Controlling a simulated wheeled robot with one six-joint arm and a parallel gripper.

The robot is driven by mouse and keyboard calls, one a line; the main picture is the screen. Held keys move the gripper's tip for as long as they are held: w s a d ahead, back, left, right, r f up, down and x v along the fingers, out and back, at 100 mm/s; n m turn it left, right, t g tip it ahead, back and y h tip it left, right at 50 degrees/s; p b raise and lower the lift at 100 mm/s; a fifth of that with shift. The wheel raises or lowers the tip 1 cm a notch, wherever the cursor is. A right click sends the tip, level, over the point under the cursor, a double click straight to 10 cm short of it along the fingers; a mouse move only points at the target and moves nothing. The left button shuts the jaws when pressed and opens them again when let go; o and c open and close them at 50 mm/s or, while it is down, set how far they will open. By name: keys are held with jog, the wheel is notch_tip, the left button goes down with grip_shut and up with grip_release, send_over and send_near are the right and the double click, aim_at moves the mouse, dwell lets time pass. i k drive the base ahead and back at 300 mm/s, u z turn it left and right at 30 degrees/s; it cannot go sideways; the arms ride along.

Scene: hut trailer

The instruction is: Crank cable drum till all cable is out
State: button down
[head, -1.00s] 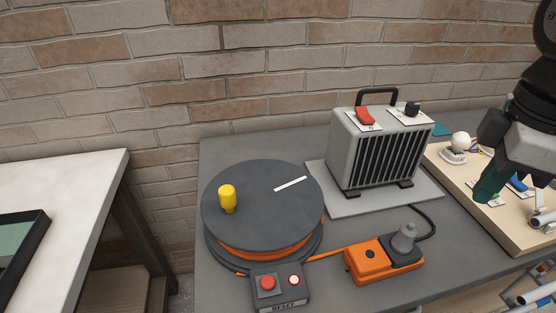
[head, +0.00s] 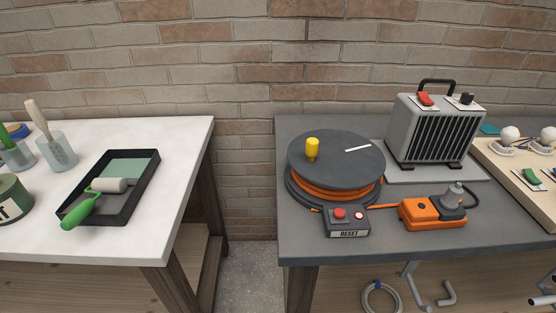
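The cable drum (head: 335,171) stands on the left part of the grey bench. It has a dark grey round top with a yellow crank knob (head: 312,149) at its left and a white stripe at its upper right. Orange cable (head: 330,194) is still wound around it under the top. A cable end runs from the drum toward the orange socket box (head: 418,212), which has a grey plug in it. My gripper is not in view.
A grey heater (head: 436,130) with a red and a black switch stands right of the drum. A wooden board (head: 537,185) with bulbs and switches is at the far right. A gap separates the grey bench from the white table (head: 185,165), which holds a paint tray (head: 140,190).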

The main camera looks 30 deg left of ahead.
aim_at(325, 167)
jog(key=k, duration=0.35)
jog(key=u, duration=1.15)
jog(key=i, duration=0.85)
jog(key=z, duration=0.95)
